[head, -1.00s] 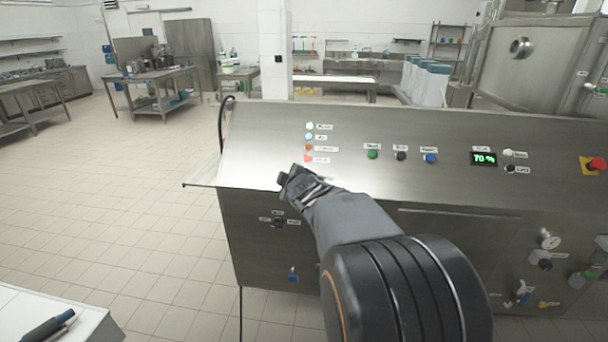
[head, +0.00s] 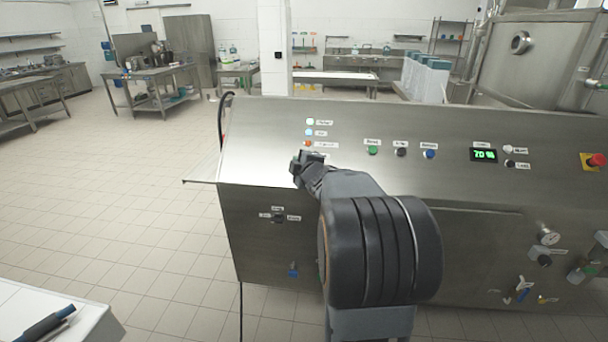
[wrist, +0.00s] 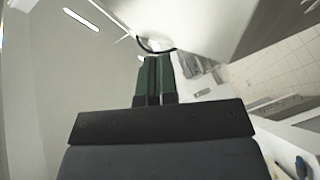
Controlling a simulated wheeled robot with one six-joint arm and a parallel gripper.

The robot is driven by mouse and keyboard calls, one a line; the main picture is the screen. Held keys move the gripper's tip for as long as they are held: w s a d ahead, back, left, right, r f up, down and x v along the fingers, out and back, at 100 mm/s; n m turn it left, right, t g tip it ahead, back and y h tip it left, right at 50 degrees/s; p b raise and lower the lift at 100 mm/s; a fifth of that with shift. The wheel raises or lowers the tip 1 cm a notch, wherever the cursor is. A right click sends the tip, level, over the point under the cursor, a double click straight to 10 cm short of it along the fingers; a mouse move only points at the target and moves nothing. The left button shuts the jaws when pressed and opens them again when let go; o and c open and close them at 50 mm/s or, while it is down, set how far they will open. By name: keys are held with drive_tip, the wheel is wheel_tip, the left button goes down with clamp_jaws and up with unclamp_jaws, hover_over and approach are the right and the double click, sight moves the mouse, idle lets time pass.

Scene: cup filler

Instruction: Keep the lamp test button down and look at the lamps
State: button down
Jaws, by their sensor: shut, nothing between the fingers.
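To the right are a green button (head: 373,150), a black one (head: 401,152) and a blue one (head: 430,154). The labels are too small to read, so I cannot tell which is lamp test.
A display (head: 484,155) reads 70 %, with a white button (head: 508,149) and a black one (head: 509,163) beside it. A red emergency stop (head: 597,160) is at far right. A selector (head: 278,217) is on the front face. A white table (head: 50,320) is at lower left.

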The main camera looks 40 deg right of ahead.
drive_tip(key=w+d+f+b, duration=0.2)
drive_tip(key=w+d+f, duration=0.1)
drive_tip(key=f, duration=0.2)
drive_tip(key=shift+w, duration=0.15)
drive_tip(key=shift+w+d+f+b, duration=0.1)
drive_tip(key=shift+d+f+b, duration=0.05)
drive_tip(key=shift+b, duration=0.2)
idle(1.9)
drive_tip(key=shift+w+d+f, duration=0.15)
drive_tip(key=shift+f, duration=0.05)
drive_tip(key=shift+w+d+f+b, duration=0.2)
drive_tip(key=shift+f+b, duration=0.15)
drive_tip(key=shift+b, duration=0.1)
idle(1.1)
drive_tip(key=shift+s+r, duration=0.1)
drive_tip(key=shift+s+a+r, duration=0.3)
drive_tip(key=shift+a+r, duration=0.1)
drive_tip(key=shift+r, duration=0.1)
drive_tip(key=shift+r, duration=0.1)
drive_tip(key=shift+s+a+r+p, duration=0.5)
drive_tip(key=shift+s+a+r, duration=0.15)
drive_tip(key=shift+r, duration=0.25)
drive_tip(key=shift+s+a+r+p, duration=0.5)
drive_tip(key=shift+s+r, duration=0.1)
drive_tip(key=shift+r, duration=0.25)
